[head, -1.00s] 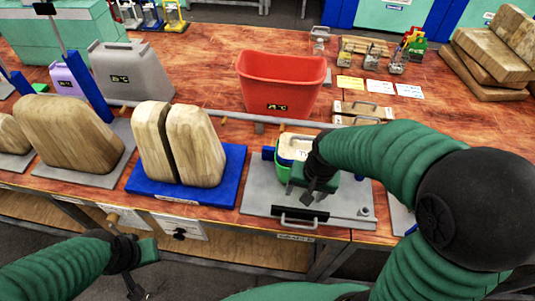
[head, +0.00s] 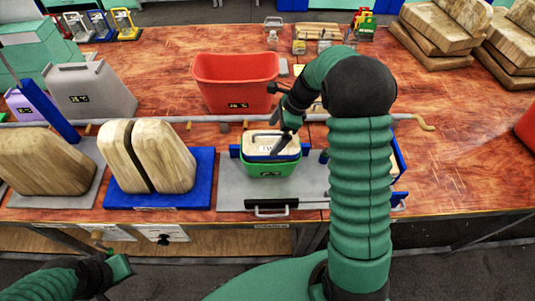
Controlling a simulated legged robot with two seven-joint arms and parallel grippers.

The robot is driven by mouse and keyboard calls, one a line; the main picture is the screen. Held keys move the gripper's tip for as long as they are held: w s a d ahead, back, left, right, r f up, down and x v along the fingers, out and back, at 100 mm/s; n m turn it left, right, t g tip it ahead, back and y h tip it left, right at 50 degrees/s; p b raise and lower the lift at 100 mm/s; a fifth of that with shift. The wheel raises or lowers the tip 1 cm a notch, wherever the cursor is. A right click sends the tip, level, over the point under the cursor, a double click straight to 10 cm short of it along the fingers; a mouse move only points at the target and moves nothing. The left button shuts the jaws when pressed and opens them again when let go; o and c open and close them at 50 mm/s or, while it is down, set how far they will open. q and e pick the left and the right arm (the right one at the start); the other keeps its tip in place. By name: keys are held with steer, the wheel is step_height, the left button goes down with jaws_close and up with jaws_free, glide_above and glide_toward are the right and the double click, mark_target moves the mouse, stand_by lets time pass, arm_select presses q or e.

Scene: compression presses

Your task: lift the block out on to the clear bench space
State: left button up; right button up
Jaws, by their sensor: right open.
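A pale wooden-topped block (head: 262,147) with a white label and a dark wire handle sits in a green tub (head: 268,168). The tub stands on a grey base plate (head: 228,189) at the bench's front edge. My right gripper (head: 284,144) is open, pointing down over the right part of the block, close to its handle. I cannot tell whether its fingers touch the handle. My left gripper (head: 112,278) is low at the lower left, in front of the bench and away from the block; its fingers are not clear.
A red bin (head: 236,84) stands behind the tub. A horizontal rail (head: 215,118) runs behind the presses. A split wooden form (head: 146,155) on a blue base stands to the left. Stacked wooden boards (head: 445,28) are at the back right. The bench surface (head: 455,140) at the right is bare.

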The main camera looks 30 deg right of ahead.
mark_target(271, 142)
steer(key=f, duration=0.3)
steer(key=shift+d, duration=0.4)
steer(key=shift+x, duration=1.15)
steer(key=shift+w+a+r, duration=0.1)
steer(key=shift+a, duration=0.95)
steer(key=shift+c, duration=0.8)
steer(key=shift+r, duration=0.1)
steer(key=shift+c, duration=2.4)
steer(key=shift+d, duration=0.65)
steer(key=c, duration=0.7)
steer(key=shift+c, duration=2)
arm_select(q)
steer(key=shift+d+r, duration=0.4)
steer(key=shift+d, duration=0.05)
arm_select(e)
steer(key=shift+a, duration=0.3)
